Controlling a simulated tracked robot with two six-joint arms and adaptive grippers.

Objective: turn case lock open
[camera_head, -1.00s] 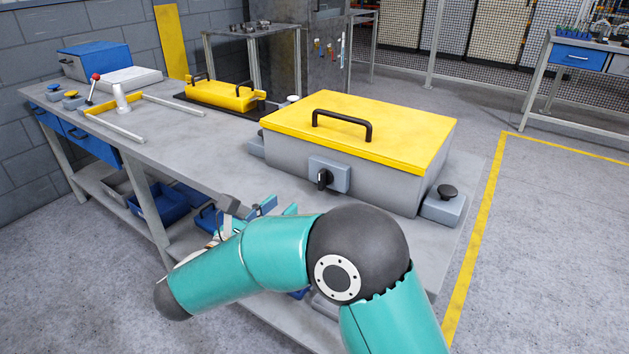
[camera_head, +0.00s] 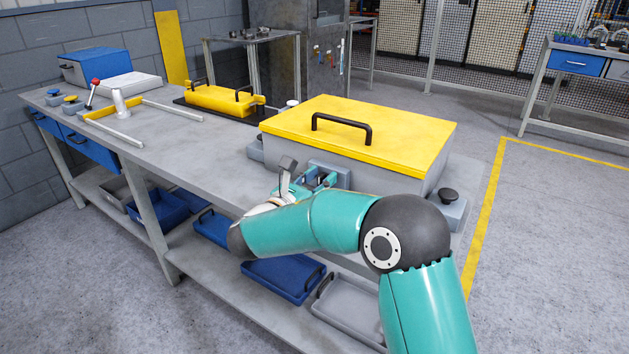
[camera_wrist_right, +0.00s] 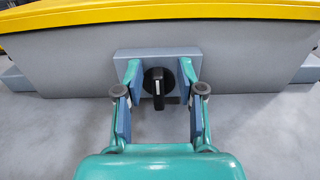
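The case (camera_head: 395,176) is a grey box with a yellow lid (camera_head: 400,135) and a black handle; the lid is down. Its lock is a black rotary knob (camera_wrist_right: 158,82) on a grey-blue plate (camera_wrist_right: 190,57) on the front wall. The knob's grip points downward in the right wrist view. My right gripper (camera_wrist_right: 158,98) is open, with one finger on each side of the knob and a gap to it on both sides. In the head view the right gripper (camera_head: 317,178) is in front of the lock and largely hides it. My left gripper is not in view.
The case stands on a grey workbench (camera_head: 200,165). A grey-blue box with a black button (camera_head: 448,196) is right of it. A smaller yellow case (camera_head: 222,99) lies further back. Blue bins (camera_head: 285,275) sit on the lower shelf.

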